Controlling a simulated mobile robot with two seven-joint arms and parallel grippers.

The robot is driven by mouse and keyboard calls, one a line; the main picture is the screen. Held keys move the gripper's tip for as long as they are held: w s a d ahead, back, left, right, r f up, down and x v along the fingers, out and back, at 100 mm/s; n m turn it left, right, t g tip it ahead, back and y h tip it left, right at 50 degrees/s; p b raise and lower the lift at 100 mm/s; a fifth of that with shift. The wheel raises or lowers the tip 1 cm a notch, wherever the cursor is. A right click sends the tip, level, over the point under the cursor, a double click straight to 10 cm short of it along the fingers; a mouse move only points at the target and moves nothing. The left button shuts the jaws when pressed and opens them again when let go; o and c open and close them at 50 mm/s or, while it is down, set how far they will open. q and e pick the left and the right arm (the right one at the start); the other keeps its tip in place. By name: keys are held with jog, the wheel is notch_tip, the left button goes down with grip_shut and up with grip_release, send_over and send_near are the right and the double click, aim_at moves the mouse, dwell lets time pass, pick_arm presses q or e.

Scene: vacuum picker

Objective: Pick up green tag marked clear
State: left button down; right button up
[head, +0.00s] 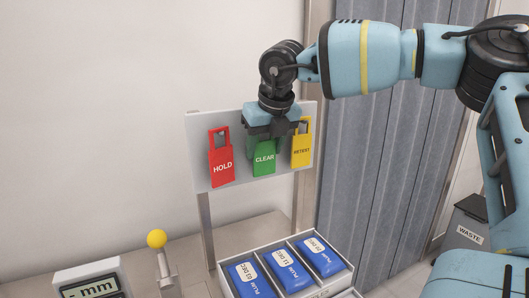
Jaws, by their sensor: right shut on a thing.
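The green tag marked CLEAR (264,160) is in the middle of a grey board (203,187) in the head view. A red tag marked HOLD (221,167) hangs to its left and a yellow tag marked RETEST (301,151) to its right. My right gripper (268,134) comes down from above and is shut on the top of the green tag, hiding its upper part. The green tag is upright, at about the height of the other tags. I cannot tell if it is still touching the board. My left gripper is not in view.
Below the board stands a white tray (222,277) with blue PLUM packs (287,269) in it. A lever with a yellow knob (157,239) and a gauge reading mm (92,284) are at the lower left. A WASTE bin (467,232) stands at the right, by a grey curtain (362,150).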

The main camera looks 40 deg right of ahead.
jog(key=shift+r, duration=0.1)
